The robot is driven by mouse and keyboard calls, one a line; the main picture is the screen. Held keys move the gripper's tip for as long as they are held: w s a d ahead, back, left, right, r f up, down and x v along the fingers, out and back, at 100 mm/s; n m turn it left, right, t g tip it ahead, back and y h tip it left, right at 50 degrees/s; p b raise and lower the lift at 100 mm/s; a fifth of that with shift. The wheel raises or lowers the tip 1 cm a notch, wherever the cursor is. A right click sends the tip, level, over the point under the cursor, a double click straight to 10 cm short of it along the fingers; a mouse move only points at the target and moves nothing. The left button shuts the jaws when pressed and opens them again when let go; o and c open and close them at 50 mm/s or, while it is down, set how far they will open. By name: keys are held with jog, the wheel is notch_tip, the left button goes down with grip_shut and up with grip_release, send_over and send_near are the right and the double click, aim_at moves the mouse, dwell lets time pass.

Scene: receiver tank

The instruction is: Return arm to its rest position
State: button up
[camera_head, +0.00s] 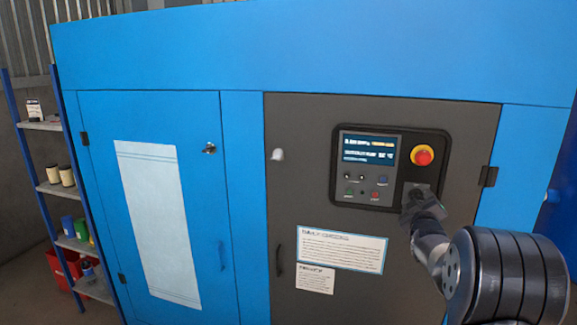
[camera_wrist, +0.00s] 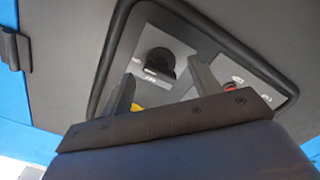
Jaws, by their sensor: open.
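My gripper (camera_head: 415,197) is at the lower right of the control panel (camera_head: 341,190) on the dark cabinet door, just below the red emergency stop (camera_head: 423,155) with its yellow ring. In the wrist view my gripper (camera_wrist: 161,82) has its two dark fingers apart. A black knob (camera_wrist: 160,64) on a grey plate shows beyond and between the fingers. No object is held. Whether a finger touches the panel cannot be told. My gripper hides the panel's lower right corner in the head view.
The blue cabinet (camera_head: 300,45) fills most of the head view. A door handle (camera_head: 279,260) and a latch (camera_head: 488,176) stand out from the dark door (camera_head: 300,140). A shelf rack (camera_head: 50,187) with cans and boxes stands at the far left.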

jog(key=s+a+n, duration=0.2)
jog(key=s, duration=0.6)
jog(key=shift+a+n, duration=0.15)
jog(key=shift+n, duration=0.15)
dwell(0.3)
